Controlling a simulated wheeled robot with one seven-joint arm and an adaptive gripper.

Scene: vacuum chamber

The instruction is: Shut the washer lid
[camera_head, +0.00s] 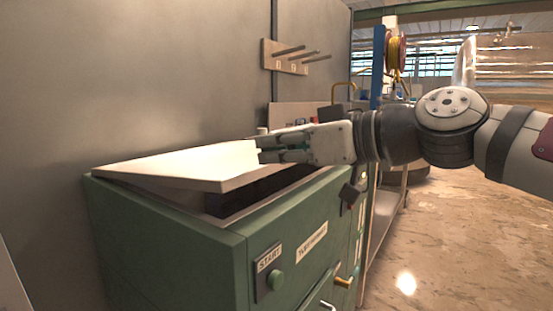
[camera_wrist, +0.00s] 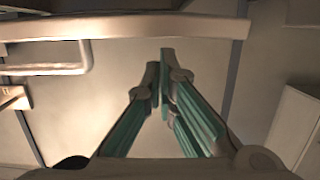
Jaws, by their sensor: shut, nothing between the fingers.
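The washer (camera_head: 170,245) is a green box with a START button on its front. Its pale lid (camera_head: 185,165) is partly raised, tilted above the dark opening (camera_head: 250,190), with a gap showing along the front and right sides. My gripper (camera_head: 262,148) reaches in from the right, and its fingertips are at the lid's right edge. I cannot tell whether they touch it. In the wrist view my gripper (camera_wrist: 160,58) has its green-sided fingers brought together with nothing between them. A pale panel fills the background there, and I cannot tell whether it is the lid.
A grey wall (camera_head: 150,80) stands behind the washer, with a pegged rack (camera_head: 298,57) on it. A metal-framed cart (camera_head: 388,207) stands right of the washer. The floor (camera_head: 450,240) at the right is clear. The wrist view shows a pale bar (camera_wrist: 130,26) and a handle (camera_wrist: 45,69).

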